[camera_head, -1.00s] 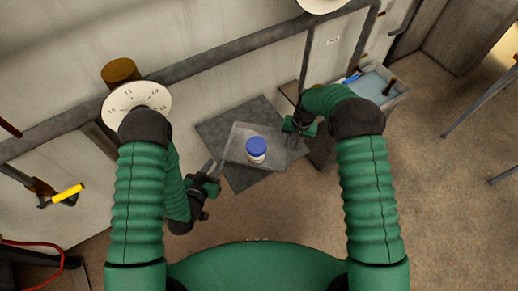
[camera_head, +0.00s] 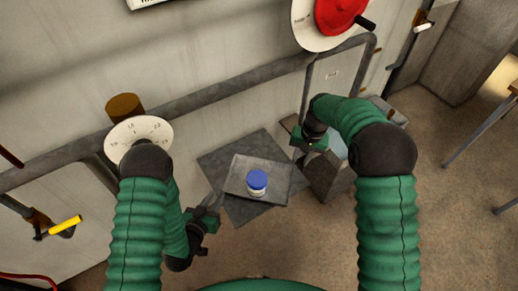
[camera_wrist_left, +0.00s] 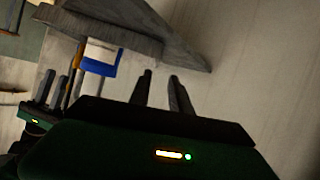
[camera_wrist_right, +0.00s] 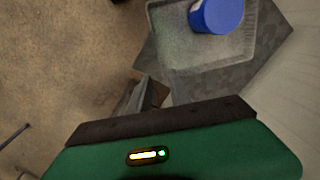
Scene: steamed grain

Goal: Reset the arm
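My left gripper (camera_head: 209,206) is at the left edge of the grey tray (camera_head: 275,195) in the head view. In the left wrist view its two fingers (camera_wrist_left: 160,76) stand apart with nothing between them. My right gripper (camera_head: 306,144) is by the tray's upper right corner, and its finger gap is unclear. A white jar with a blue lid (camera_head: 257,180) stands upright on the tray, apart from both grippers. The jar also shows at the top of the right wrist view (camera_wrist_right: 217,15) and in the left wrist view (camera_wrist_left: 100,60).
A dark grey slab (camera_head: 262,143) lies under the tray. A pipe (camera_head: 220,92) runs along the wall, with a white dial (camera_head: 122,137) and a red handwheel (camera_head: 338,12). A yellow-handled valve (camera_head: 65,225) is at left. Open floor (camera_head: 455,210) lies at right.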

